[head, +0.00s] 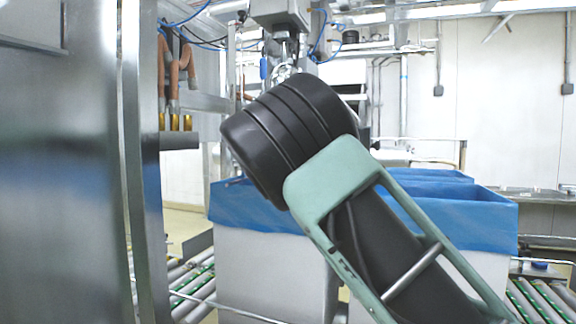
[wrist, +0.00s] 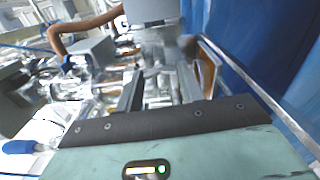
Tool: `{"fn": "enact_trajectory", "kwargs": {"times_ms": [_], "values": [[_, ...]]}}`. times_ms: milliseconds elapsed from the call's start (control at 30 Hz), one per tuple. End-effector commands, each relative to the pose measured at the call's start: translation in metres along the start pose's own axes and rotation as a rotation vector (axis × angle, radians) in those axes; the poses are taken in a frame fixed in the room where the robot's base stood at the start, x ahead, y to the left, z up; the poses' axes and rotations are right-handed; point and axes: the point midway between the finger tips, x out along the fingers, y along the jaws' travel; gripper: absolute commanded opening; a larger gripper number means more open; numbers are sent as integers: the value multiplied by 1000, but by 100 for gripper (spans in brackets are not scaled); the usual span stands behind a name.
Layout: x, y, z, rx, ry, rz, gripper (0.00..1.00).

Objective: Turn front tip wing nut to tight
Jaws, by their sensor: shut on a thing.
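In the wrist view my gripper (wrist: 160,92) has two dark fingers reaching forward into bright metal fittings. They are shut on a small silver part between them, which I take to be the front tip wing nut (wrist: 158,96). It is blurred and its wings are not clear, so I cannot tell how tight it sits. In the head view my own black and green arm covers the middle, and the gripper and wing nut are hidden behind it.
A curved copper-brown hose (wrist: 84,32) and a grey block (wrist: 90,48) lie left of the fingers. Blue liner (wrist: 235,35) fills the right. White boxes with blue liners (head: 480,212) stand on rollers (head: 540,298). A tall steel panel (head: 60,170) is close on the left.

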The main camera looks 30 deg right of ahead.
Motion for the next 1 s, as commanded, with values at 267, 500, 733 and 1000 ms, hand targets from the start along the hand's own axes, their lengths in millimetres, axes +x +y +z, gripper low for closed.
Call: {"fn": "enact_trajectory", "kwargs": {"times_ms": [267, 500, 733, 1000], "values": [[0, -3, 0, 83, -2, -2, 15], [0, -2, 0, 98, -2, -3, 15], [0, -1, 0, 98, -2, -3, 15], [0, -1, 0, 97, -1, -2, 60]]}}
